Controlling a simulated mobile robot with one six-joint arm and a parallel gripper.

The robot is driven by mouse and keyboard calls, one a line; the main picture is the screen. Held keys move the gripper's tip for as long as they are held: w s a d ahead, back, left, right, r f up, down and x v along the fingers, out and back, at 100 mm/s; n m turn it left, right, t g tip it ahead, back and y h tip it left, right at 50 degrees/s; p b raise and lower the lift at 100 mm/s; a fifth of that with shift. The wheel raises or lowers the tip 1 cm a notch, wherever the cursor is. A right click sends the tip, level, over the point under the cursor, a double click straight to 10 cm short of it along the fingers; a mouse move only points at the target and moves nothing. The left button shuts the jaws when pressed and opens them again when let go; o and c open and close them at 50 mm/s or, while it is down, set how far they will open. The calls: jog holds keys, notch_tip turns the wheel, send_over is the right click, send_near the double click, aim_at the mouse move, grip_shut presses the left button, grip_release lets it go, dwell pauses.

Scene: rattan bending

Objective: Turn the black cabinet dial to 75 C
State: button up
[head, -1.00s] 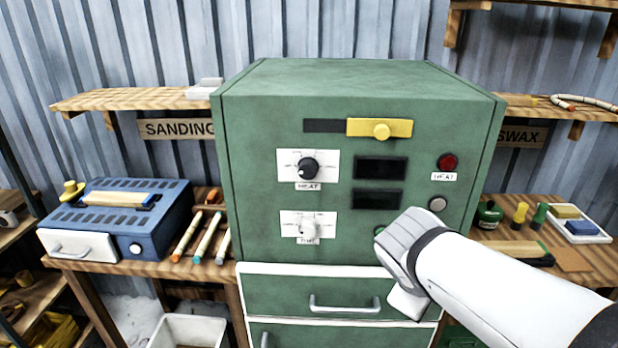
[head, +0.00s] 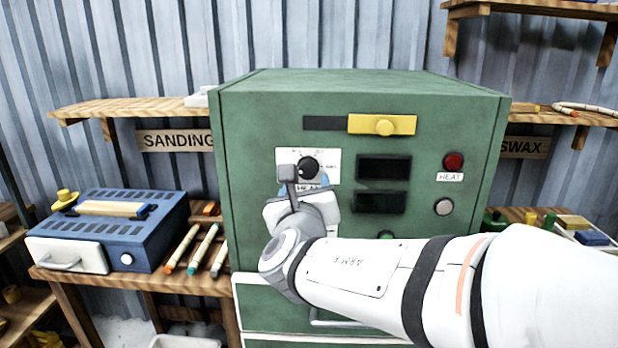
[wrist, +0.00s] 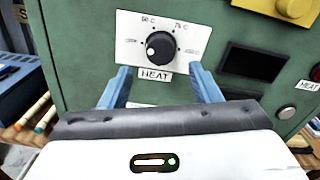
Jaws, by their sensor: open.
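The black dial (head: 308,168) sits on a white plate on the front of the green cabinet (head: 240,150), above a label reading HEAT. My gripper (head: 306,182) is just below and in front of the dial. In the wrist view my gripper (wrist: 164,82) has its two blue fingers spread wide, empty, below the dial on either side. The lower white dial is hidden behind my arm.
A yellow slider (head: 384,125) is above the dial. Two dark displays (head: 384,168), a red light (head: 453,161) and a grey button (head: 444,207) are to the right. A blue box (head: 120,235) and coloured-tipped sticks (head: 203,247) lie on the left bench.

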aim_at(308, 174)
jog(key=w, duration=0.6)
jog(key=shift+w+d, duration=0.15)
jog(key=c, duration=0.9)
jog(key=shift+d, duration=0.15)
jog(key=shift+c, duration=0.5)
jog(key=shift+f, duration=0.1)
